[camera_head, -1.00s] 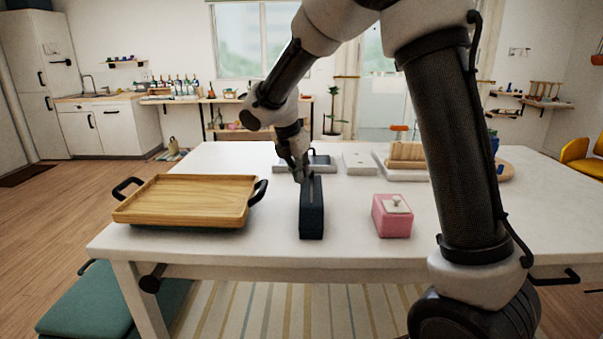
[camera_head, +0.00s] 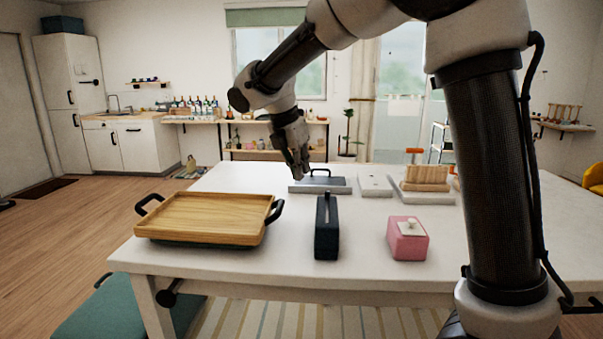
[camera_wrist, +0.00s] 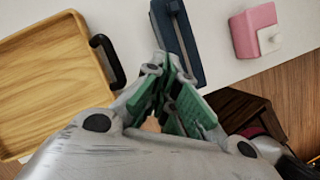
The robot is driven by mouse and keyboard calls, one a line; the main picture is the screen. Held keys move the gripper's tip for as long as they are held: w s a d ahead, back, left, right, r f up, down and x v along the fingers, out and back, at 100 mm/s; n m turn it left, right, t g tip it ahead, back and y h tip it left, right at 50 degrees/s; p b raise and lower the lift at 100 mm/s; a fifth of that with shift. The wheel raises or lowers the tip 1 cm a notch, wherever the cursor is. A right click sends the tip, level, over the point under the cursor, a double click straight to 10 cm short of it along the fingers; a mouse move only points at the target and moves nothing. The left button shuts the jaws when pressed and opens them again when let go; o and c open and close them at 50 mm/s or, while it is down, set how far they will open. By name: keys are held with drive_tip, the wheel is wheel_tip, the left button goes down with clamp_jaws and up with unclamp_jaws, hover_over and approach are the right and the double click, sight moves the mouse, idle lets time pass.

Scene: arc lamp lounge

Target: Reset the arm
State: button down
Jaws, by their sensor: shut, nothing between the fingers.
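My gripper (camera_head: 302,172) hangs above the white table (camera_head: 370,268), pointing down, between the wooden tray and the dark handled plate at the back in the head view. Its fingers are shut and empty; they also show in the wrist view (camera_wrist: 172,92) with green pads close together. A dark narrow box (camera_head: 327,240) stands upright on the table in front of the gripper, and in the wrist view it lies just beyond the fingertips (camera_wrist: 182,40). The gripper appears apart from it.
A wooden tray (camera_head: 208,218) with black handles sits at the left of the table. A dark handled plate (camera_head: 318,182), a white block (camera_head: 375,186) and a wooden rack (camera_head: 427,178) stand behind.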

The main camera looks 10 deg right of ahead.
drive_tip(key=s+d+f+m, duration=0.1)
drive_tip(key=s+m, duration=0.1)
drive_tip(key=m, duration=0.1)
drive_tip(key=s+d+f+m+g, duration=0.1)
drive_tip(key=s+m, duration=0.2)
drive_tip(key=m, duration=0.1)
drive_tip(key=s+d+f+m+y, duration=0.1)
drive_tip(key=s+m, duration=0.2)
drive_tip(key=m, duration=0.1)
drive_tip(key=shift+f, duration=0.4)
drive_tip(key=s+d+r+m+t+y, duration=0.1)
drive_tip(key=s+d+m, duration=0.6)
drive_tip(key=s, duration=0.4)
drive_tip(key=s+d+r+m+t+y, duration=0.1)
drive_tip(key=s+d+m, duration=0.6)
drive_tip(key=s, duration=0.4)
drive_tip(key=shift+d+r+t+y, duration=0.3)
drive_tip(key=shift+d+r+t, duration=0.1)
drive_tip(key=shift+d, duration=0.45)
